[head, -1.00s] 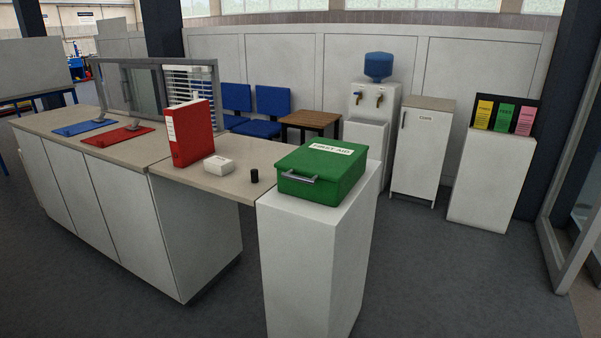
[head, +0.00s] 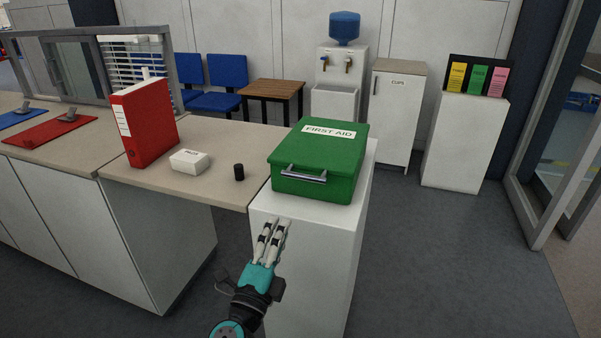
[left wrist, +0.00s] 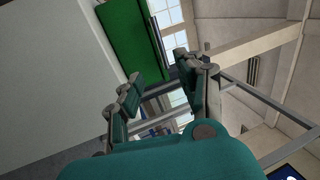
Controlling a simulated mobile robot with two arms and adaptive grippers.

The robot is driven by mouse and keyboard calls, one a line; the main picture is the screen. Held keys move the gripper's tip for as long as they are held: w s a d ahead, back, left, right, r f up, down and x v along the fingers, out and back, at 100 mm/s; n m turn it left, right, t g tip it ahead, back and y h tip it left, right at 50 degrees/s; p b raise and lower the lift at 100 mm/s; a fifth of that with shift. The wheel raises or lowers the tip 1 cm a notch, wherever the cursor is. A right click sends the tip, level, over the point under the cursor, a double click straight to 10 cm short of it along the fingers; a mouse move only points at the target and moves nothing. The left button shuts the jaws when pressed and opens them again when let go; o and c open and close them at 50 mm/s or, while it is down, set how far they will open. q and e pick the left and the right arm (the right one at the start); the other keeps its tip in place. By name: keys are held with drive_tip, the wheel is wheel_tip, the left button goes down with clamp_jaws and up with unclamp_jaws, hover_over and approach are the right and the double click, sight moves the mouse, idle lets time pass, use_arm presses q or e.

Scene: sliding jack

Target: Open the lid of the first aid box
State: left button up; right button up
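The green first aid box (head: 328,150) sits on a white pedestal (head: 308,228) in the head view. Its lid is closed, with a white FIRST AID label on top and a grey handle (head: 304,175) on the front. The box's green side (left wrist: 131,38) and the handle (left wrist: 162,40) also show in the left wrist view. My left gripper (head: 274,228) is in front of the pedestal, below and short of the handle, touching nothing. In the left wrist view the gripper (left wrist: 158,78) has its fingers apart with nothing between them. My right gripper is not in view.
A counter (head: 218,140) left of the pedestal holds a red binder (head: 146,120), a small white box (head: 190,162) and a black cylinder (head: 239,172). A water cooler (head: 340,75) and white cabinets stand behind. The floor right of the pedestal is clear.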

sight(303, 177)
use_arm(q)
drive_tip(key=x, duration=1.6)
drive_tip(key=shift+w+d+p, duration=0.15)
drive_tip(key=shift+p, duration=0.25)
drive_tip(key=shift+c, duration=0.5)
clamp_jaws()
drive_tip(key=shift+w+f, duration=0.1)
drive_tip(key=shift+f, duration=0.1)
